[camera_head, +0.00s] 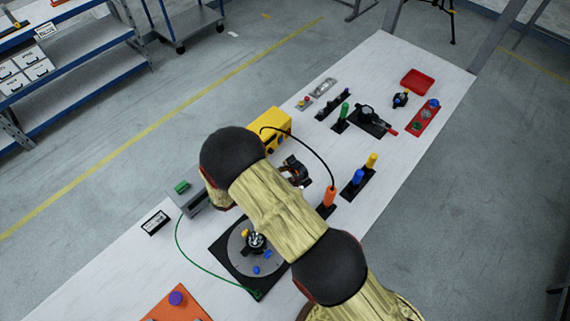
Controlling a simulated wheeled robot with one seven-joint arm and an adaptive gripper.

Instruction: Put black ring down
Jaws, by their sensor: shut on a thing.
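My gripper (294,171) shows as a dark shape past the right edge of my arm, above the middle of the white table. It is shut on the black ring, but at this size I cannot tell the ring apart from the dark fingers. My arm hides the wrist and part of the table below. The gripper is beside the yellow box (268,127) and up-left of the orange upright handle (329,196).
A round grey plate with pegs (240,262) lies left of my arm. A blue and yellow peg stand (358,186), a green-handled piece (342,114), a black lever fixture (367,119) and a red tray (417,82) stand to the right. A black cable arches near my gripper.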

